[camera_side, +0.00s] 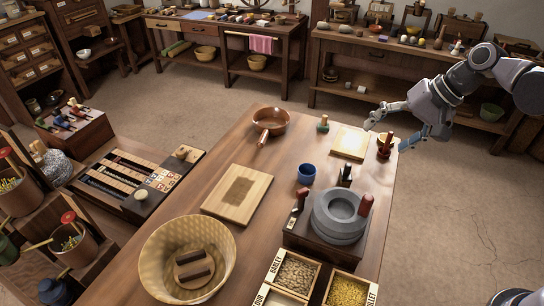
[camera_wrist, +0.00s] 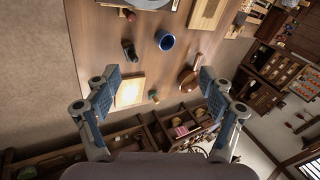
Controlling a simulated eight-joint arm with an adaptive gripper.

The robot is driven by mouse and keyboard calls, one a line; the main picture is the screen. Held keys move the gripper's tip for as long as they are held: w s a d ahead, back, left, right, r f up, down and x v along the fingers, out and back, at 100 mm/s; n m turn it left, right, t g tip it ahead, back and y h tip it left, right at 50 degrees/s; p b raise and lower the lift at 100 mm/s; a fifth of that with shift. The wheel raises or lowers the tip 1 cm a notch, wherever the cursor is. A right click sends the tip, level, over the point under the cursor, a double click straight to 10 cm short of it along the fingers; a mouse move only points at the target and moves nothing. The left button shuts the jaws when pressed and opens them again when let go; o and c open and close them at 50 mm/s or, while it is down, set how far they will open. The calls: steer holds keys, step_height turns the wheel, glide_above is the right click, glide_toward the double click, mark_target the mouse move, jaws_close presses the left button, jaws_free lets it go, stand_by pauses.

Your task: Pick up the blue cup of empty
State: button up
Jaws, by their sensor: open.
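The blue cup (camera_side: 306,173) stands upright on the wooden table, left of the stone quern and apart from its neighbours. In the wrist view the blue cup (camera_wrist: 165,40) shows at top centre, beyond my fingertips; its inside is too small to read. My gripper (camera_side: 388,133) is at the right side of the table near its far corner, to the right of the cup and away from it. In the wrist view my gripper (camera_wrist: 160,78) has its two fingers wide apart with nothing between them.
A stone quern (camera_side: 340,215) on a dark base stands close to the cup. A pale board (camera_side: 350,142), a small green-based item (camera_side: 323,125) and a copper pan (camera_side: 270,121) lie beyond it. A wooden board (camera_side: 238,194) and a basket (camera_side: 187,259) are to the left.

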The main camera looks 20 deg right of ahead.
steer(key=w+a+f+m+g+y, duration=0.1)
steer(key=w+a+f+m+y, duration=0.2)
steer(key=w, duration=0.5)
steer(key=m+g+y, duration=0.3)
steer(key=m+y, duration=0.3)
steer(key=m, duration=0.2)
glide_above(300, 175)
steer(key=d, duration=0.6)
steer(key=f, duration=0.9)
steer(key=w+f, duration=0.1)
steer(key=f, duration=0.3)
steer(key=shift+a+f, duration=0.2)
steer(key=shift+s+f+g+y, duration=0.1)
steer(key=shift+f+g+y, duration=0.25)
steer(key=shift+f, duration=2.35)
step_height(300, 175, down, 2)
steer(key=shift+f, duration=0.15)
steer(key=shift+x, duration=1.1)
steer(key=shift+a+f, duration=0.4)
steer(key=shift+a, duration=0.05)
